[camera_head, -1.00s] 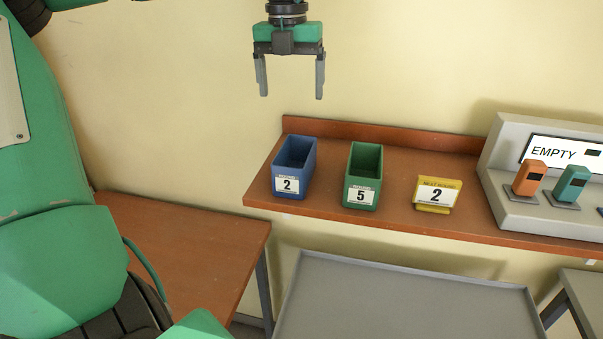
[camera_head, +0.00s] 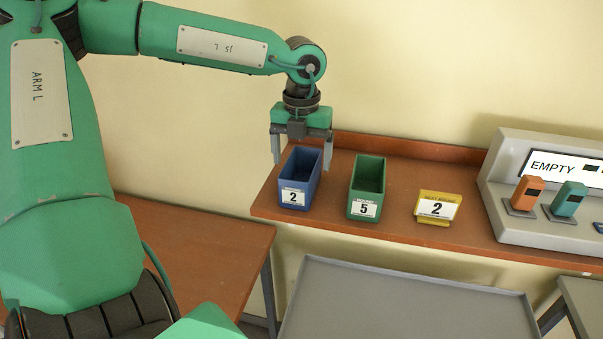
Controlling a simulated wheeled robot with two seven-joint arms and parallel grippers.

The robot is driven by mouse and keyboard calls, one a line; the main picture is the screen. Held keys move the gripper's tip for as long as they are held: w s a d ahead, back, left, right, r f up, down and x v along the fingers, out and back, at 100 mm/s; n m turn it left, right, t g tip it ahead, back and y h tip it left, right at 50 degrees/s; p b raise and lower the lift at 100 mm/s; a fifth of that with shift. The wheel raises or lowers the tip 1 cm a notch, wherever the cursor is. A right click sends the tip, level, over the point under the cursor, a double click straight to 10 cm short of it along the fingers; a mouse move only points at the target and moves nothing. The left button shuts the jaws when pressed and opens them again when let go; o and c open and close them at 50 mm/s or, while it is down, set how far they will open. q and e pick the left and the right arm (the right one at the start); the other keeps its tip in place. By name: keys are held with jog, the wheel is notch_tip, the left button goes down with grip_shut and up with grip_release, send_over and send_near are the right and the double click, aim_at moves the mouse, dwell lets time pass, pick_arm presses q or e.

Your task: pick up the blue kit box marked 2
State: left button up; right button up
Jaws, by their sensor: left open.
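The blue kit box (camera_head: 299,181), an open-topped bin with a white label marked 2, stands at the left end of the brown shelf (camera_head: 397,224). My left gripper (camera_head: 302,160) points down at the box's back part, with its fingers open. One finger shows at the box's left and the other at its right. I cannot tell whether either finger touches the box. My right gripper is not in view.
A green box (camera_head: 366,187) marked 5 stands just right of the blue one. A yellow sign (camera_head: 436,207) marked 2 and a grey console (camera_head: 505,160) reading EMPTY are further right. A grey tray (camera_head: 400,300) lies below in front.

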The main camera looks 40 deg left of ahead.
aim_at(301, 177)
pick_arm(q)
jog(key=shift+f+p, duration=0.35)
jog(key=shift+f, duration=0.95)
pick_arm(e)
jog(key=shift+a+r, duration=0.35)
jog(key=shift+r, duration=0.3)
pick_arm(q)
jog(key=c, duration=1.1)
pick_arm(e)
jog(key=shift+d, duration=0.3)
pick_arm(q)
jog(key=shift+r, duration=0.1)
